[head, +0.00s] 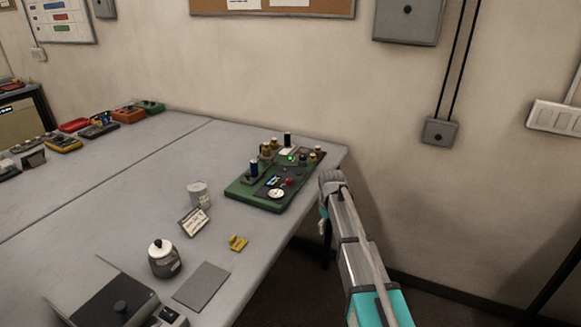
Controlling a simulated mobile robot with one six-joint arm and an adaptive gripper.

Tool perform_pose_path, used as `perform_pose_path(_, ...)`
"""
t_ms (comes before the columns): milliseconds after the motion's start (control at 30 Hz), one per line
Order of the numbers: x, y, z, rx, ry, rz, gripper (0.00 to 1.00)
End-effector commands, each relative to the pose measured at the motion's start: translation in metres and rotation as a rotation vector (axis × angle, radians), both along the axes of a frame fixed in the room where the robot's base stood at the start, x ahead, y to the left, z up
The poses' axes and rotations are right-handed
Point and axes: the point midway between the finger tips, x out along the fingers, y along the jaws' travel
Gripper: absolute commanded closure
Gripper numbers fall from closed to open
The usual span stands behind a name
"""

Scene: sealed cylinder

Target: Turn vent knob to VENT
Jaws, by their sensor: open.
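A green apparatus board (236,189) lies near the right edge of the grey table. It bears a small lit display, a round white dial (276,193), a red part (290,181), a green light and several upright posts with black or brass-coloured tops. Which part is the vent knob, and how it is turned, is too small to tell. My gripper (323,218) is to the right of the board, beside the table's right edge, apart from the board. It is open; its fingers are small and partly hidden by my wrist. I see nothing in it.
On the table (130,220) stand a grey pot with a white lid (164,258), a pale can (199,193), a tilted label card (194,221), a yellow part (238,243) and a grey plate (202,287). Several devices line the far left. The table's middle is clear.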

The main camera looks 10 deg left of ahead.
Motion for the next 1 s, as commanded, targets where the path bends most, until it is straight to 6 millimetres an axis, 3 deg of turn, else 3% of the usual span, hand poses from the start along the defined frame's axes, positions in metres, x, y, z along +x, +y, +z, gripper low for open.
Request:
perform_pose_path(33, 0.014, 0.008, 0.021, 0.000, 0.000, 0.029, 0.27)
perform_pose_path(100, 0.026, 0.016, 0.035, 0.000, 0.000, 0.070, 0.27)
perform_pose_path(800, 0.139, 0.115, 0.171, 0.000, 0.000, 0.477, 0.27)
perform_pose_path(1000, 0.161, 0.139, 0.198, 0.000, 0.000, 0.570, 0.27)
